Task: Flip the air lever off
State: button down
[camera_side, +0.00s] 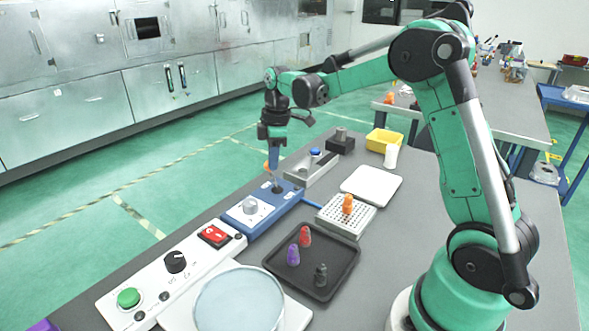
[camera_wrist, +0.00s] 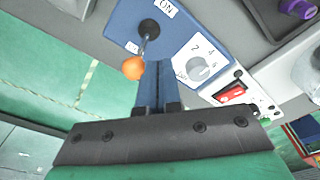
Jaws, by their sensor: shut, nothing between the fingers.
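The air lever is a thin metal stick with an orange ball (camera_wrist: 133,68) on its end, rising from a black round base (camera_wrist: 148,29) on a blue box (camera_wrist: 120,20). An ON label (camera_wrist: 165,8) is beside the base. In the side view the blue box (camera_side: 262,222) stands at the table's far edge and the orange ball is mostly hidden by my gripper (camera_side: 275,175). In the wrist view my gripper (camera_wrist: 154,68) is shut and empty, its blue fingertips just right of the ball and stick. I cannot tell whether they touch.
The blue box also has a white dial (camera_wrist: 198,67). A white panel (camera_side: 150,285) with a red switch (camera_side: 214,235), black knob and green button is nearer. A black tray (camera_side: 330,270) with several small pegs and a perforated rack (camera_side: 340,222) with an orange peg are to the right.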

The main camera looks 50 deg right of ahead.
jog(key=shift+r, duration=0.1)
jog(key=shift+r, duration=0.7)
jog(key=shift+s, duration=0.1)
notch_tip(320, 180, up, 12)
jog(key=s+a, duration=0.1)
jog(key=shift+s+a, duration=0.15)
jog(key=shift+a, duration=0.1)
dwell(0.4)
jog(key=shift+a, duration=0.1)
